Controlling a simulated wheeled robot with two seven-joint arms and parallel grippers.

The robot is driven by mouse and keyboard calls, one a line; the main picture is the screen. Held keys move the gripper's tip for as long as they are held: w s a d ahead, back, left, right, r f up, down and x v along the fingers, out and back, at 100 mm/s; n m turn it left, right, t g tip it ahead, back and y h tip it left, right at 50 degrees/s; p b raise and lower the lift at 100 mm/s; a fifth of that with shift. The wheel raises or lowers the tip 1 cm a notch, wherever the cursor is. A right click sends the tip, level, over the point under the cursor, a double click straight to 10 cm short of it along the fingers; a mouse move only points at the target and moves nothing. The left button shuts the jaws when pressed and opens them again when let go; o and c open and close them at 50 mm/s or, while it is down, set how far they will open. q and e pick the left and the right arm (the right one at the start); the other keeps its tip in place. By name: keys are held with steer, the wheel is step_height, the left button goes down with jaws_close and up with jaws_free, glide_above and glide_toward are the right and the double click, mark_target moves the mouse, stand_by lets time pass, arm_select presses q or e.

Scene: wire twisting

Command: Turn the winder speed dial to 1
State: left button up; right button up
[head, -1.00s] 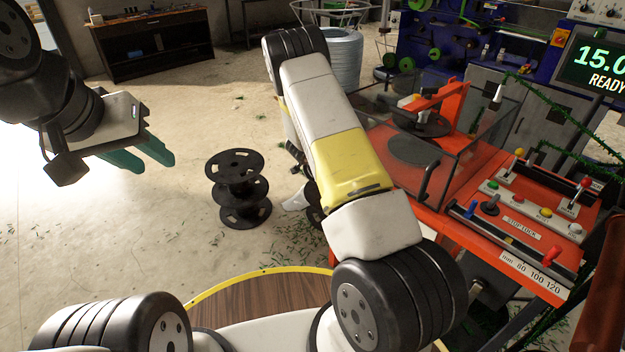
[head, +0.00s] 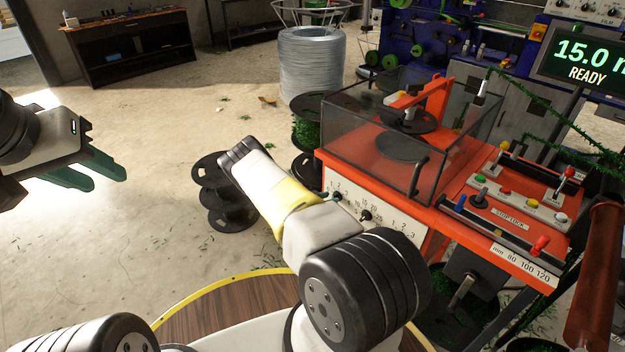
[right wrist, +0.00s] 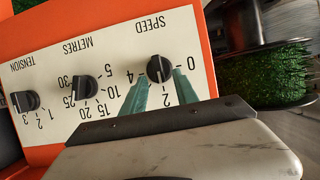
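The winder's speed dial (right wrist: 160,68) is a black knob on a cream panel (right wrist: 110,52), which appears upside down in the right wrist view. Its scale shows 0, 2 and 4; its light pointer mark faces the lower, numbered side, exact setting unclear. My right gripper (right wrist: 156,86) has two teal fingers apart, tips just below the knob and overlapping the scale; I cannot tell whether they touch it. In the head view my right arm mostly hides this gripper, and the speed dial (head: 337,197) shows beside the arm. My left gripper (head: 110,178) is open and empty in the air.
The metres dial (right wrist: 84,87) and tension dial (right wrist: 26,101) sit beside the speed dial. The orange winder (head: 455,190) has a clear guard box and levers on top. A green-wound spool (right wrist: 265,75) stands close beside the panel. Empty black spools (head: 228,190) stand on the floor.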

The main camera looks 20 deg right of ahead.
steer(key=shift+x, duration=1.1)
steer(key=shift+c, duration=0.3)
jaws_close()
steer(key=shift+n, duration=0.3)
steer(key=shift+w+a+f+n+g+h, duration=0.15)
steer(key=shift+n+g+h, duration=0.3)
steer(key=shift+n, duration=0.45)
steer(key=shift+w+n+g+h, duration=0.3)
steer(key=shift+n+g, duration=0.4)
steer(key=shift+n, duration=0.2)
steer(key=shift+w+a+f+n+g+h, duration=0.1)
steer(key=shift+n+g+h, duration=0.35)
steer(key=shift+n, duration=0.45)
